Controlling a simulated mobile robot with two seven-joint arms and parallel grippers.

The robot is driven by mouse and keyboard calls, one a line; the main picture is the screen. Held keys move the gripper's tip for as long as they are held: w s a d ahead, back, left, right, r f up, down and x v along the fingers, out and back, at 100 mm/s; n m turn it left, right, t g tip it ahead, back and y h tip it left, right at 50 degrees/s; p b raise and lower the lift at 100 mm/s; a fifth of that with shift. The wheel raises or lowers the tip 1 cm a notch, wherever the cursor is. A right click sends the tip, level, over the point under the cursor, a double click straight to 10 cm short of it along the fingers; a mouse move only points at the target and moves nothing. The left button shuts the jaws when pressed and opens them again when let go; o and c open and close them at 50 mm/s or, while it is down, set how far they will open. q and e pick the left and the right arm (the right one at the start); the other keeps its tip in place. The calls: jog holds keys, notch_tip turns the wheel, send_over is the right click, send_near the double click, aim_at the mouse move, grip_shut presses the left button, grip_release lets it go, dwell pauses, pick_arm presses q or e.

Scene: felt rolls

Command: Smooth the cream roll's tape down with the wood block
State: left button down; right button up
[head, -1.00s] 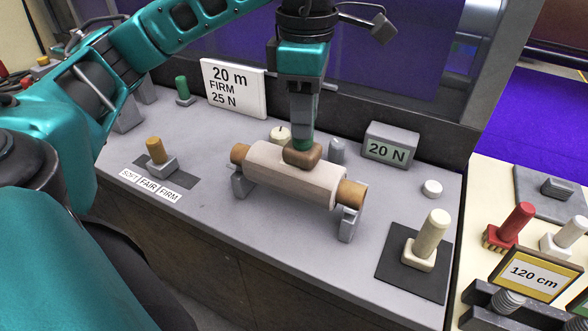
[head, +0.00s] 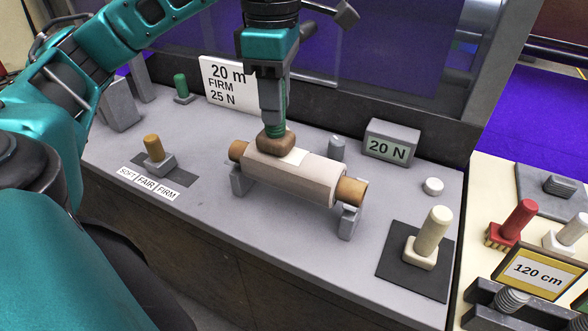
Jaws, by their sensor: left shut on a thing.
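The cream roll (head: 297,178) lies on its brown core across two grey cradle supports (head: 349,222) on the bench. A pale tape patch (head: 293,156) shows on top of the roll, left of its middle. My left gripper (head: 273,130) points down and is shut on the brown wood block (head: 276,143) by its green grip. The block is at the roll's upper left end, beside the tape; whether it touches the roll is hard to tell. My right gripper is not in view.
A "20 m FIRM 25 N" sign (head: 229,84) and a "20 N" display (head: 391,143) stand behind. A cream-handled stamp (head: 430,238) stands on a dark mat at right. The front bench area is clear.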

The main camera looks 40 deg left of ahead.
pick_arm(q)
jog(key=shift+s+a, duration=0.25)
jog(key=shift+a, duration=0.75)
jog(key=shift+r, duration=0.1)
notch_tip(320, 180, up, 3)
jog(key=p, duration=0.3)
notch_tip(320, 180, up, 3)
jog(key=p, duration=0.3)
